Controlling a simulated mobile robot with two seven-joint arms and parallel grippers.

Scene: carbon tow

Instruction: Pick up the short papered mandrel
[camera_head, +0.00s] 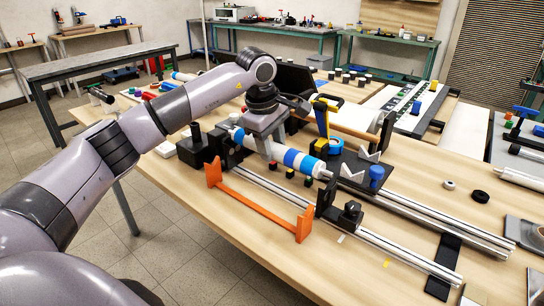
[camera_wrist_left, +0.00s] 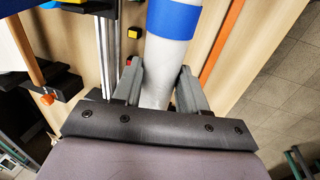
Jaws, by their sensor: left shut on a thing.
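A white mandrel with blue bands (camera_head: 305,162) lies along the winding rig between the black block at its left end and the black post near its right end. I cannot tell whether it touches either one. My left gripper (camera_head: 268,150) reaches down over it and is shut on its white part, left of the wide blue bands. In the left wrist view, the fingers (camera_wrist_left: 158,78) sit on both sides of the white mandrel surface (camera_wrist_left: 170,62), with one blue band (camera_wrist_left: 174,18) beyond them. My right gripper is not in view.
An orange bracket (camera_head: 258,206) with two uprights stands along the front table edge. The black headstock (camera_head: 198,148), black tailstock (camera_head: 348,213) and metal rails (camera_head: 400,250) are close by.

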